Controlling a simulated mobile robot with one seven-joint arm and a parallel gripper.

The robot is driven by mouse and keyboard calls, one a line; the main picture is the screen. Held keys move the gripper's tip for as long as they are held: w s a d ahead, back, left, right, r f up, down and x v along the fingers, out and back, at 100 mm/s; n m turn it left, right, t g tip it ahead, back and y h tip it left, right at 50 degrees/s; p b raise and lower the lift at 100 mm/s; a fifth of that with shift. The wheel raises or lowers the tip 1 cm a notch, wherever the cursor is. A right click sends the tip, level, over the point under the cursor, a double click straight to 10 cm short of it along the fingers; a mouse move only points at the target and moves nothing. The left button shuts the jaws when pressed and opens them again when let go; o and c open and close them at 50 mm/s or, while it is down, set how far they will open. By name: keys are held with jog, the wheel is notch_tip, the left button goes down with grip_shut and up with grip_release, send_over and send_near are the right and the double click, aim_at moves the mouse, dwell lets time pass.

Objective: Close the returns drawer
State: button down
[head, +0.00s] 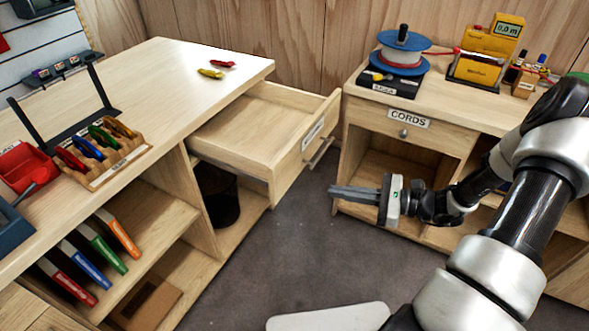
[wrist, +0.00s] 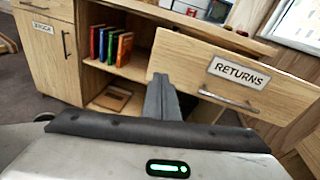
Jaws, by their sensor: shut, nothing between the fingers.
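The returns drawer (head: 265,140) is pulled out of the left wooden counter. Its front panel carries a label and a bar handle (head: 320,152). In the wrist view the drawer front (wrist: 185,55) reads RETURNS, with the handle (wrist: 228,98) below the label. My gripper (head: 335,192) is shut and empty, its fingers pointing left towards the drawer front. In the head view it is right of and below the handle. In the wrist view the fingertips (wrist: 158,80) overlap the lower left part of the drawer front; I cannot tell whether they touch it.
The counter top (head: 180,75) holds a rack of carabiners (head: 105,155) and two small pieces. A dark bin (head: 218,195) stands below the drawer. The right counter has a shut CORDS drawer (head: 405,125). Grey floor (head: 270,255) lies open between the counters.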

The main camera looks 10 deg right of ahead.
jog(key=w+d+f+m+t, duration=0.1)
jog(key=d+f+m+t, duration=0.1)
jog(key=m+t, duration=0.1)
jog(key=b, duration=0.2)
send_near(289, 170)
jog(key=x, duration=0.6)
jog(key=shift+w+a+f, duration=0.1)
jog(key=shift+a, duration=0.1)
